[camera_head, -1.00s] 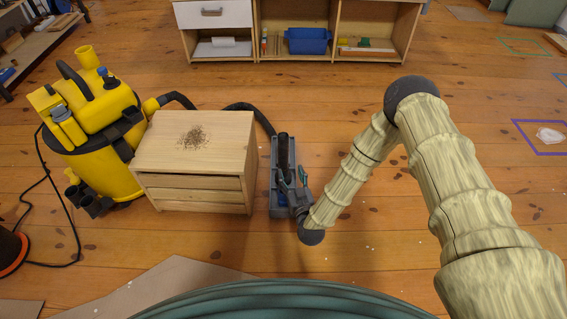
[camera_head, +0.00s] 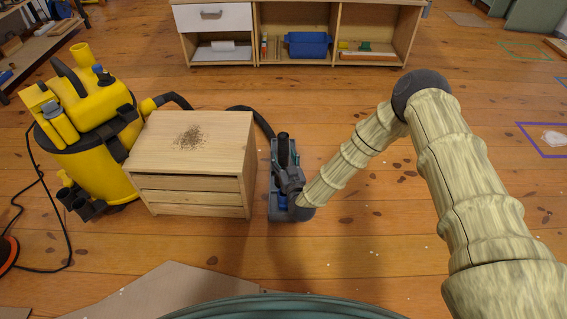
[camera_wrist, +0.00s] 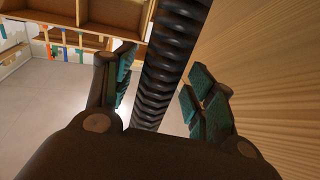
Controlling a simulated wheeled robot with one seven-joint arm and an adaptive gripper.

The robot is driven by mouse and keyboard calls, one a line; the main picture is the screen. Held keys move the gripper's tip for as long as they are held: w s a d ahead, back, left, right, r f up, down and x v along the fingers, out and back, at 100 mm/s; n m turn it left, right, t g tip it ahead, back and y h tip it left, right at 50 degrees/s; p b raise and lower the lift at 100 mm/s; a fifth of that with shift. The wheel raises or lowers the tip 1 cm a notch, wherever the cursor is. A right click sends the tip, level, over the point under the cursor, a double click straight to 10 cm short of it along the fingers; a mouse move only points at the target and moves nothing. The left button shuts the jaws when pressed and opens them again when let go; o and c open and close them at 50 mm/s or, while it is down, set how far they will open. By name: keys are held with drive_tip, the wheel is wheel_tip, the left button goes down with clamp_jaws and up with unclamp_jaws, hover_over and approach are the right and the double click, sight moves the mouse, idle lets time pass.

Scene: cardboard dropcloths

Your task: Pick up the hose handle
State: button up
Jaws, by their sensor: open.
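The dark hose handle (camera_head: 283,150) stands upright in a grey tray (camera_head: 274,212) on the floor, just right of the small wooden cabinet. My gripper (camera_head: 290,180) is in front of the handle and over the tray, hiding the handle's lower part. In the wrist view a black ribbed hose part (camera_wrist: 176,50) runs between the two teal-padded fingers of my gripper (camera_wrist: 163,92). The fingers are open on either side of it, with a visible gap at the right finger. Whether the left finger touches it is unclear.
The wooden cabinet (camera_head: 190,150), with brown crumbs on top, stands close on the left. A yellow vacuum (camera_head: 90,130) stands beyond it, and its black hose (camera_head: 240,108) passes behind the cabinet. Shelving with a blue bin (camera_head: 307,45) is at the back.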

drive_tip(key=shift+w+a, duration=0.1)
drive_tip(key=shift+w, duration=0.4)
drive_tip(key=shift+c, duration=0.4)
drive_tip(key=c, duration=1)
drive_tip(key=shift+c, duration=0.2)
